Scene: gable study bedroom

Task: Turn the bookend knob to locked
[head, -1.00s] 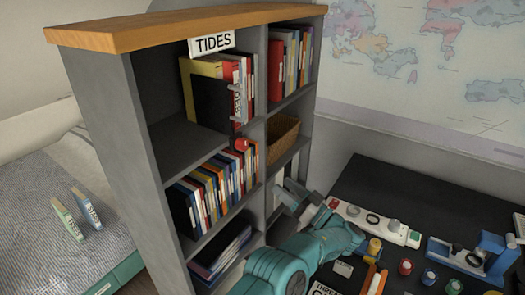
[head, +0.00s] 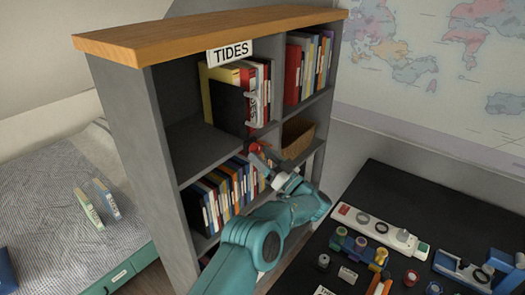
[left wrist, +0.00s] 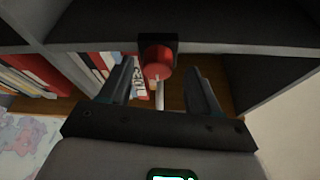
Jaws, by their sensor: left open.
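The red bookend knob (head: 255,147) sits on the shelf front below the TIDES compartment. In the left wrist view the red knob (left wrist: 157,62) is on a black mount under a dark shelf edge, with a pale thin bar below it. My left gripper (head: 268,162) is just in front of the knob in the head view. In the left wrist view its two fingers (left wrist: 161,80) are open, one on each side of the knob, with gaps to it. The black bookend (head: 229,106) stands against books in the TIDES compartment. Which way the knob is set is not clear. My right gripper is not in view.
The grey bookcase (head: 135,140) has a wooden top and book-filled compartments; a wicker basket (head: 298,138) stands to the right of the knob. A dark desk (head: 440,215) with several small items is at right, a bed (head: 50,190) at left.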

